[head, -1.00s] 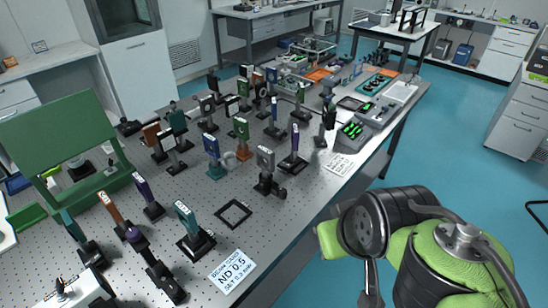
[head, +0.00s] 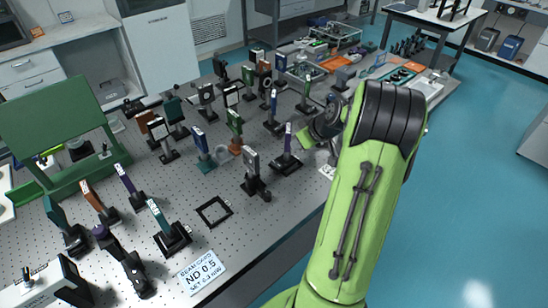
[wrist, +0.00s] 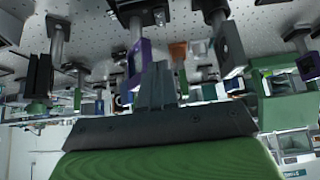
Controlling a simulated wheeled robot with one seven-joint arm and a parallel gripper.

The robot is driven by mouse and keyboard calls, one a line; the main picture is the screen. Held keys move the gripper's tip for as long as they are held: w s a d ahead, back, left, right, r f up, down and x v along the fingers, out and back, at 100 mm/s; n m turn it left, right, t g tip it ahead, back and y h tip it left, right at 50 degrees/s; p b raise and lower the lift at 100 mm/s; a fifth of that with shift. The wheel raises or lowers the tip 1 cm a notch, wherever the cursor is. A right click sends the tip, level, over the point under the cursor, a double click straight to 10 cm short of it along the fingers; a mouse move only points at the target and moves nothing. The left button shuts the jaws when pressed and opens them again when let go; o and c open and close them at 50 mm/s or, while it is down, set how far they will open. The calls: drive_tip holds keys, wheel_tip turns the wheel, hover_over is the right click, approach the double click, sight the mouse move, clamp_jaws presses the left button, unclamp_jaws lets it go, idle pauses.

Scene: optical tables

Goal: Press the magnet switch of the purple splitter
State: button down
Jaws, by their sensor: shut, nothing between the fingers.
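In the wrist view, which shows the table upside down, a purple-framed optic (wrist: 139,58) stands on a post just beyond my gripper (wrist: 157,72). My gripper is shut and empty, its fingers overlapping the optic's edge in the picture; I cannot tell whether they touch. Its dark base (wrist: 137,10) is at the top, with a small light round part (wrist: 160,17) that may be the switch. In the head view, a purple optic (head: 288,136) on a black base (head: 285,163) stands left of my wrist; my fingertips are hidden there.
A grey mount (head: 251,165) is close left of the nearest purple optic. Many posts crowd the table behind. A flat black frame (head: 214,210) and a beam card (head: 202,270) lie in front.

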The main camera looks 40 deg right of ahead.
hover_over(280, 164)
drive_tip(key=s, duration=0.2)
wheel_tip(280, 164, down, 7)
wheel_tip(280, 164, down, 4)
drive_tip(key=shift+s+f+b, duration=0.15)
drive_tip(key=shift+b, duration=0.2)
drive_tip(key=shift+f, duration=0.3)
drive_tip(key=shift+s+f, duration=0.1)
drive_tip(key=b, duration=0.1)
drive_tip(key=f+b, duration=0.1)
drive_tip(key=b, duration=0.1)
drive_tip(key=shift+s+f, duration=0.2)
drive_tip(key=shift+f, duration=0.05)
drive_tip(key=shift+r+p, duration=0.65)
drive_tip(key=shift+r, duration=0.4)
